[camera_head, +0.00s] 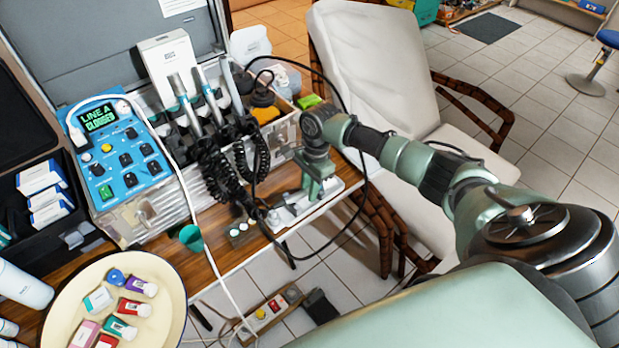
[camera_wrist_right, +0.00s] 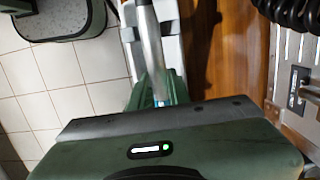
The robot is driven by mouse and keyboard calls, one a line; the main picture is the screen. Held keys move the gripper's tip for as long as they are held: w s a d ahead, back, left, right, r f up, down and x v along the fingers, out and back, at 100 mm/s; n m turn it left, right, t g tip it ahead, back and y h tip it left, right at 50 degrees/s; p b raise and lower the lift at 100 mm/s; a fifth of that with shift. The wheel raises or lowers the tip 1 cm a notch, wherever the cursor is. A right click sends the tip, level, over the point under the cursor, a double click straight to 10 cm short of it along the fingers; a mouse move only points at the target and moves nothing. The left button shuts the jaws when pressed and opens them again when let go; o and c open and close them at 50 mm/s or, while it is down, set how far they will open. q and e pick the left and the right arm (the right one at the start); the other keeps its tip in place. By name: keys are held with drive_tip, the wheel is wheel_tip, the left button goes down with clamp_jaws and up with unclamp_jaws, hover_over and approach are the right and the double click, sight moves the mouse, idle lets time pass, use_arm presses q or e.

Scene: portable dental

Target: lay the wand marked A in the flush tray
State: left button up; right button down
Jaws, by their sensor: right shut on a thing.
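My right gripper (camera_head: 314,190) points down at the front edge of the wooden table, over a long pale tray (camera_head: 288,215), which looks like the flush tray. In the right wrist view my right gripper (camera_wrist_right: 160,98) is shut around a silver wand (camera_wrist_right: 149,45). The wand lies lengthwise along the tray, which also shows there (camera_wrist_right: 171,30). I cannot tell whether the wand touches the tray floor, and no letter on it is readable. My left gripper is not in view.
Several other wands (camera_head: 185,100) stand in a holder with coiled black hoses. A blue control unit (camera_head: 125,160) reads "LINE A CLOSED". A black hose loops around my right wrist area. A round cream tray (camera_head: 170,300) holds small bottles. A pale chair (camera_head: 370,60) stands behind.

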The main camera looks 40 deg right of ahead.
drive_tip(key=shift+p, duration=0.3)
drive_tip(key=c, duration=1.3)
unclamp_jaws()
drive_tip(key=shift+o, duration=0.2)
drive_tip(key=r+p, duration=0.2)
drive_tip(key=p, duration=0.1)
drive_tip(key=r+p, duration=0.3)
drive_tip(key=d+r+p, duration=0.1)
drive_tip(key=r+p, duration=0.2)
drive_tip(key=shift+w, duration=0.1)
drive_tip(key=shift+f, duration=0.1)
drive_tip(key=shift+f, duration=0.1)
